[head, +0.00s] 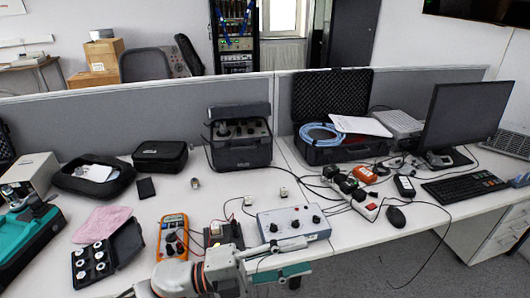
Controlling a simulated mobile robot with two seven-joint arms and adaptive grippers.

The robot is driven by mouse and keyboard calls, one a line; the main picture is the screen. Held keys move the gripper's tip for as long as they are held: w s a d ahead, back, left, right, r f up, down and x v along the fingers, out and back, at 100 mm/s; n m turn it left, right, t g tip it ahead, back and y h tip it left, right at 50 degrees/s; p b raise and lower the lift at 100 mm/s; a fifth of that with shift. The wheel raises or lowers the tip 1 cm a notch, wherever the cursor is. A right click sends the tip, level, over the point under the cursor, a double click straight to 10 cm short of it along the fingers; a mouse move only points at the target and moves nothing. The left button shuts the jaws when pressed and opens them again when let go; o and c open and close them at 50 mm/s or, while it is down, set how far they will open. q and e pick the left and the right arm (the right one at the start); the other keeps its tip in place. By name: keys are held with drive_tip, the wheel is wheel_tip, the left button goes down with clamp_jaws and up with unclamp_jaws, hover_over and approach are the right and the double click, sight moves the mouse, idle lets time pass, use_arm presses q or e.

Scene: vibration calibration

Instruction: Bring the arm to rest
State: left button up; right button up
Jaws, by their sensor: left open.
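My left arm comes in at the bottom of the head view, pale grey with orange rings. Its gripper (306,256) points right, with its fingers apart and nothing seen between them. It is in front of the near edge of the white desk (345,235), overlapping in the picture the lower edge of a grey-blue control box with black knobs (293,222). I cannot tell whether it touches the box. My right gripper is not in view.
A yellow multimeter (173,236) and a small dark device (222,234) lie near the arm. A power strip (350,194) and cables lie to the right. Open cases (240,150) stand at the back. A monitor (467,114) stands at right. Floor shows at lower right.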

use_arm(q)
drive_tip(key=w+a+f+n+t+y, duration=0.3)
drive_tip(key=a+f+n+t+y, duration=0.3)
drive_tip(key=n, duration=0.4)
drive_tip(key=w+a+f+n+t+y, duration=0.4)
drive_tip(key=a+f+n+t, duration=0.35)
drive_tip(key=n, duration=0.25)
drive_tip(key=s+a+f+n+g+y, duration=0.2)
drive_tip(key=s+a+f+n+y, duration=0.1)
drive_tip(key=s+a+f, duration=0.4)
drive_tip(key=s+a+f+n+g+y, duration=0.3)
drive_tip(key=s+a+f+n+y, duration=0.1)
drive_tip(key=f, duration=0.8)
drive_tip(key=s+a+n, duration=0.1)
drive_tip(key=s+a, duration=0.1)
drive_tip(key=s, duration=0.1)
drive_tip(key=shift+a+f+g+y, duration=0.15)
drive_tip(key=shift+a+g+y, duration=0.15)
drive_tip(key=shift+a+g, duration=0.05)
drive_tip(key=shift+w, duration=0.1)
